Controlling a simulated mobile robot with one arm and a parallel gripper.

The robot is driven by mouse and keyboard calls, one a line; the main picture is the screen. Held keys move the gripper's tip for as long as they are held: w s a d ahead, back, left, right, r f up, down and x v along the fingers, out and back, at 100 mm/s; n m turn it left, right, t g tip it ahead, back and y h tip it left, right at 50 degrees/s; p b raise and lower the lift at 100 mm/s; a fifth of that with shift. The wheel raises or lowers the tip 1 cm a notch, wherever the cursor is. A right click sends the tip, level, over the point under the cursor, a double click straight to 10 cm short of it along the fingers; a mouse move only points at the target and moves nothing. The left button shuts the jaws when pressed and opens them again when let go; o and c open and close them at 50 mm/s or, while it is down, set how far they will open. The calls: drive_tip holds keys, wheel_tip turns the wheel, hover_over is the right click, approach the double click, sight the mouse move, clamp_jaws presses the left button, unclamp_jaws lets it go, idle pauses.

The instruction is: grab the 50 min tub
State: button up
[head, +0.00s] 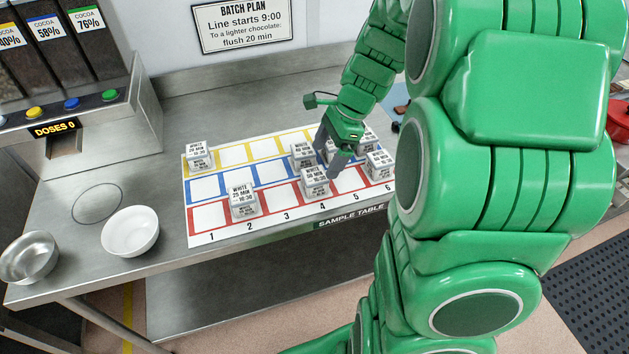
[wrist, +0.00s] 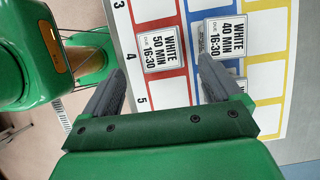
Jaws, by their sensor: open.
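The 50 min tub (wrist: 164,47) is a small white tub labelled WHITE 50 MIN 16:30. It stands in the red row at number 4, near the front edge of the sample table. In the head view it is the tub (head: 316,183) just left of my gripper (head: 329,160). In the wrist view my gripper (wrist: 162,68) is open and empty. Its fingertips point toward the tub from either side; I cannot tell their height above it. The WHITE 40 MIN tub (wrist: 224,37) stands close by in the blue row, near the right fingertip.
Other white tubs stand on the grid mat (head: 207,215): one at the back left (head: 198,156), one at the front left (head: 242,201), and some at the right (head: 379,165). A white bowl (head: 130,231), a steel bowl (head: 29,258) and the dispenser (head: 90,110) are at left.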

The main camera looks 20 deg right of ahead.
sight(313, 175)
drive_tip(key=shift+x, duration=3.8)
drive_tip(key=c, duration=1.1)
drive_tip(key=shift+r, duration=0.1)
drive_tip(key=shift+w+r, duration=0.1)
drive_tip(key=shift+r, duration=0.55)
drive_tip(key=s+a+r, duration=0.1)
drive_tip(key=s+r, duration=1.1)
drive_tip(key=s, duration=0.2)
drive_tip(key=shift+r, duration=3.35)
